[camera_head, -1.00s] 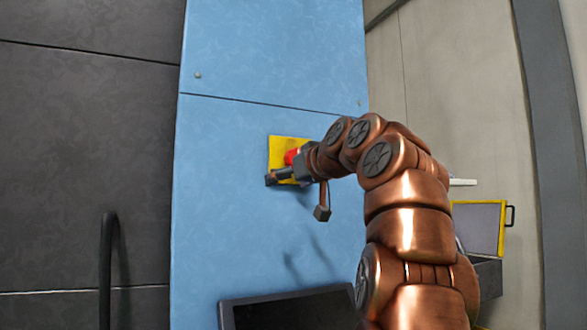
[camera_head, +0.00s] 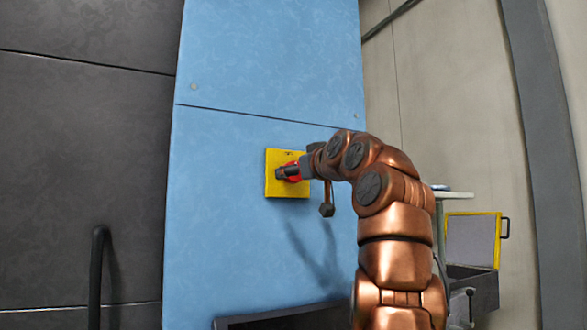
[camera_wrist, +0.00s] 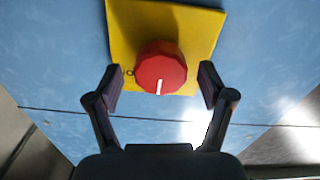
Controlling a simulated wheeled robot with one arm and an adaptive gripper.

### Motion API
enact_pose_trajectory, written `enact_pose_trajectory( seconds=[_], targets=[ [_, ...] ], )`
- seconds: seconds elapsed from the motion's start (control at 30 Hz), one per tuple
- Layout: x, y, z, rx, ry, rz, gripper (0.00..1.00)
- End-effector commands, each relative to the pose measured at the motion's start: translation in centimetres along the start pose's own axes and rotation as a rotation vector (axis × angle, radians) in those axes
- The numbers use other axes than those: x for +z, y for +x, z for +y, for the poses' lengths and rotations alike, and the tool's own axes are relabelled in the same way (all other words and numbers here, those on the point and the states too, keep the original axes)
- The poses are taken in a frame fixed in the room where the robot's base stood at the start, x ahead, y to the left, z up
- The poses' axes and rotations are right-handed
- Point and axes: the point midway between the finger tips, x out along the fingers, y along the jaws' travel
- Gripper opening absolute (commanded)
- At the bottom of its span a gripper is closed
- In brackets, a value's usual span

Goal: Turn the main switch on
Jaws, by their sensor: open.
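The main switch is a red rotary knob (camera_wrist: 160,68) with a white mark, on a yellow plate (camera_wrist: 192,18) fixed to a blue panel. In the wrist view the white mark points toward the bottom of the picture. My gripper (camera_wrist: 158,86) is open, with one finger on each side of the knob's lower edge; a gap shows on both sides. In the head view the yellow plate (camera_head: 273,184) is in the middle of the blue panel. My gripper (camera_head: 284,172) is in front of it and hides much of the red knob (camera_head: 294,179).
The blue panel (camera_head: 240,60) is flat and clear around the plate. A black handle (camera_head: 98,275) is on the dark wall at left. A dark tray-like edge (camera_head: 290,318) juts out below. An open yellow-framed box (camera_head: 472,240) stands at right.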

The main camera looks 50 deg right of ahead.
Motion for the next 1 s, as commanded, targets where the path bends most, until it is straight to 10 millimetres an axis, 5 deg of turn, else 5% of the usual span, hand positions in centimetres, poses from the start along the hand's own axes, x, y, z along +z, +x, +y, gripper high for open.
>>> enact_pose_trajectory(
  seconds=[0.43,1.0],
  targets=[
    [0.0,1.8,-0.2,-0.003,0.001,-0.001,0.80],
    [0.0,1.8,-0.2,-0.003,0.001,0.000,0.20]
  ],
)
